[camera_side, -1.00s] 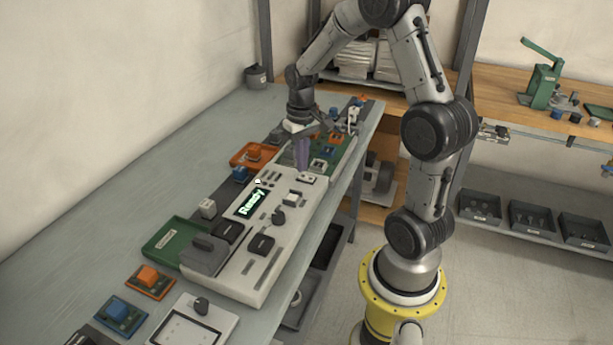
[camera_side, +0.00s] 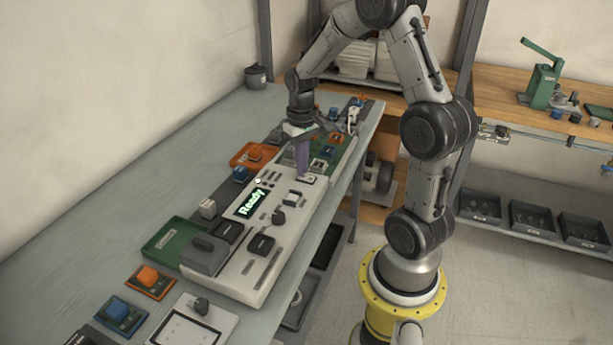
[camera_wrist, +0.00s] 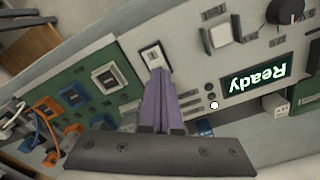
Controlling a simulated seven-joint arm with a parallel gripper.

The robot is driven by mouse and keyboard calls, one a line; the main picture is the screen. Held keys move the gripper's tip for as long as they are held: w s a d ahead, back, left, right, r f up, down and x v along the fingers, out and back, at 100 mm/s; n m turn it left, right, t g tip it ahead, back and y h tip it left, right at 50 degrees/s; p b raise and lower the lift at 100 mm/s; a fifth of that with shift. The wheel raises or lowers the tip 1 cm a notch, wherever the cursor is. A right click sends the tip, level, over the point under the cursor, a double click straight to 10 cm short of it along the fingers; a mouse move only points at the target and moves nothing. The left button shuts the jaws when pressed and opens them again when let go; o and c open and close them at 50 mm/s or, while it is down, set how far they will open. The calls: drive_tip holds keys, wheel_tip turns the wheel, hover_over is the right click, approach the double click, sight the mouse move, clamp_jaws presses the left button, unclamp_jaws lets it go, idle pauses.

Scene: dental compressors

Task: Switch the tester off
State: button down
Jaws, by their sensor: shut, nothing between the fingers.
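The tester (camera_side: 262,230) is a long pale grey box on the bench, with a lit display (camera_side: 251,203) reading "Ready". The display also shows in the wrist view (camera_wrist: 257,80).
A green board (camera_side: 334,150) with several parts lies just beyond the tester. A black knob (camera_side: 279,217) and black blocks stand on the tester's top. A green tray (camera_side: 172,241) and an orange tray (camera_side: 250,157) lie beside it. The bench's left strip is clear.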

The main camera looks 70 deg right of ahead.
drive_tip(key=shift+f, duration=0.5)
drive_tip(key=shift+r, duration=3.55)
drive_tip(key=s+a+r+n+t, duration=0.1)
drive_tip(key=a+r+n+t, duration=0.2)
drive_tip(key=a+r, duration=0.8)
drive_tip(key=s+a+f+n+t, duration=0.2)
drive_tip(key=s+a, duration=0.6)
drive_tip(key=s, duration=0.4)
drive_tip(key=shift+s+n+t, duration=0.2)
drive_tip(key=shift+n+t, duration=0.1)
drive_tip(key=shift+n, duration=0.2)
